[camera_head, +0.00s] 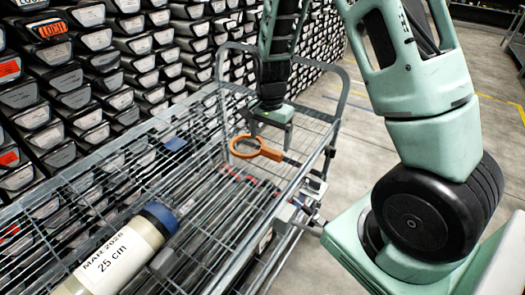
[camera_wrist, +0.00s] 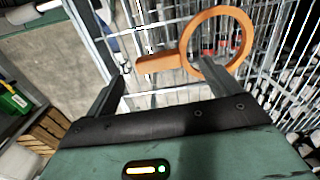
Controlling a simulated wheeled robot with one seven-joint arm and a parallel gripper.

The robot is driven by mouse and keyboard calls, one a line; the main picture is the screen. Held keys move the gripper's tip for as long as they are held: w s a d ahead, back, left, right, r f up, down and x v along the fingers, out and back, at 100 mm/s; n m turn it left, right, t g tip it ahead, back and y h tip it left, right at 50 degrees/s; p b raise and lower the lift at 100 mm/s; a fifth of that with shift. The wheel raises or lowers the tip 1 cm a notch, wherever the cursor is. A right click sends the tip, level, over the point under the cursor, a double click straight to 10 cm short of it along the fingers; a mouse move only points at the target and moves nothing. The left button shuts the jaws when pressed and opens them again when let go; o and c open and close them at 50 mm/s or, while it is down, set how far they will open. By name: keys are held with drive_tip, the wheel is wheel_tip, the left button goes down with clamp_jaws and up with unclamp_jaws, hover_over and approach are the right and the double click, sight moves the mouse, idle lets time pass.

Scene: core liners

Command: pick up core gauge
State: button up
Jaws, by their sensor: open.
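The core gauge, an orange ring with a short handle (camera_head: 270,154), shows at the wire cart's upper level in the head view, with its ring to the left. My gripper (camera_head: 271,132) points down just above it, open. In the wrist view the gauge's handle (camera_wrist: 165,62) lies across the space beyond my open fingers (camera_wrist: 172,76). The right finger overlaps the ring in that view. I cannot tell whether a finger touches the gauge or what exactly it rests on.
The wire cart (camera_head: 222,75) has raised rails around the gauge. A labelled core tube (camera_head: 118,258) with a blue cap lies at its near left. Stacked core liners (camera_head: 95,85) line the left wall. Concrete floor (camera_head: 350,125) is open to the right.

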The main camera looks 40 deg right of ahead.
sight(272, 150)
drive_tip(key=f, duration=0.4)
drive_tip(key=shift+s+d+f, duration=0.1)
drive_tip(key=shift+d+f, duration=0.05)
drive_tip(key=shift+d, duration=0.2)
drive_tip(key=shift+c, duration=0.3)
drive_tip(key=c, duration=1)
